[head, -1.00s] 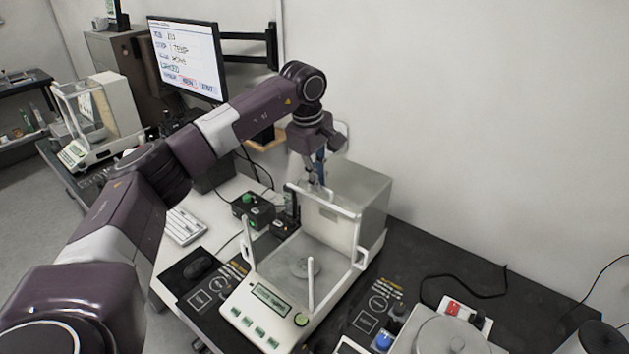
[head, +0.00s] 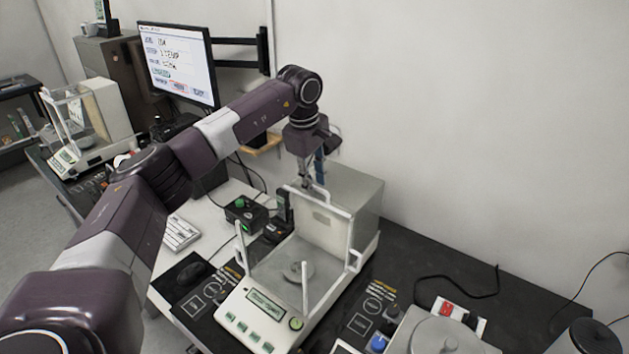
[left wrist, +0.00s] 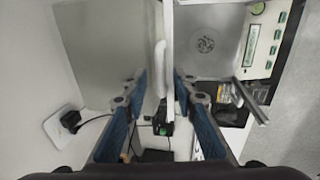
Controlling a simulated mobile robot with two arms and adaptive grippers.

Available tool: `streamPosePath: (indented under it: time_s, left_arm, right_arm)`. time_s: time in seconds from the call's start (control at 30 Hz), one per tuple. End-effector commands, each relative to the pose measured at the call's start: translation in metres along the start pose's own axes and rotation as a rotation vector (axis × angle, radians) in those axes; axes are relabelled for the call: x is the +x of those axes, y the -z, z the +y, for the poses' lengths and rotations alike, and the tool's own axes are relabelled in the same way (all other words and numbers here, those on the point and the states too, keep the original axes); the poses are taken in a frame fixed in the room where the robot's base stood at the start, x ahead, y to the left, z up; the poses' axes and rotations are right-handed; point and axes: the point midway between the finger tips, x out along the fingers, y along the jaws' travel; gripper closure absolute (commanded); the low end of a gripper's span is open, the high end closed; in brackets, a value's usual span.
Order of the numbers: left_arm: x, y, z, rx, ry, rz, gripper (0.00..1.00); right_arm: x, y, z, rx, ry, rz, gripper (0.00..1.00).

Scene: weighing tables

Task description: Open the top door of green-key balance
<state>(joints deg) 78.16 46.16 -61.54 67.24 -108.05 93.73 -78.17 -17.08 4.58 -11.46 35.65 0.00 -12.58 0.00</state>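The green-key balance (head: 237,297) stands on the dark table mat, with green keys and a display along its front. Its round pan (head: 297,271) shows inside the shield. A white bar (head: 318,201) runs along the top at the rear, beside the grey housing (head: 357,196). My left gripper (head: 308,182) points down at this bar. In the left wrist view, the blue fingers of the left gripper (left wrist: 159,88) are apart, with a white handle (left wrist: 160,70) between them. I cannot tell whether they touch it, or how far the clear top door is slid. My right gripper is out of view.
A green-button box (head: 247,212) and a black device are left of the balance. A monitor (head: 178,62) stands behind my arm. Another balance (head: 75,125) is at far left. A grey round instrument (head: 440,332) sits at front right. The wall is close behind.

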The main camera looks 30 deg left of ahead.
Motion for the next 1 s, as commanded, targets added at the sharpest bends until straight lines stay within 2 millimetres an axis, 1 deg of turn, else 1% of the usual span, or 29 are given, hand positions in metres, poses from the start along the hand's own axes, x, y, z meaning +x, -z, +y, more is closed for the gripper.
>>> streamPosePath:
  time_s: [0.03,0.17,0.27,0.5,0.6,0.7,0.83,1.0]
  left_arm:
    - [-0.001,0.0,0.0,0.0,0.0,0.0,0.74]
    - [-0.009,0.0,0.0,0.0,-0.001,0.0,0.74]
    - [-0.026,0.0,0.001,0.0,-0.004,0.0,0.74]
    - [-0.078,0.0,0.001,-0.001,-0.004,0.001,0.74]
    - [-0.096,0.0,0.001,0.0,-0.002,0.0,0.74]
    - [-0.109,0.0,0.001,0.0,-0.001,0.0,0.74]
    - [-0.118,0.0,0.001,0.0,-0.001,0.0,0.74]
    - [-0.12,0.0,0.001,0.0,0.001,0.0,0.74]
  right_arm:
    - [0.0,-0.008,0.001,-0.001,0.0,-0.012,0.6]
    - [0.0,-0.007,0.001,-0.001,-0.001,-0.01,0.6]
    - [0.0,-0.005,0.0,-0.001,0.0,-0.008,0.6]
    - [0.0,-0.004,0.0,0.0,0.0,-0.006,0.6]
    - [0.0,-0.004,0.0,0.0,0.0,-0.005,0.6]
    - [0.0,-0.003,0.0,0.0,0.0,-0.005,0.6]
    - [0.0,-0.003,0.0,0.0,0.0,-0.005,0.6]
    - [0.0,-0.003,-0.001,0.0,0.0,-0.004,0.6]
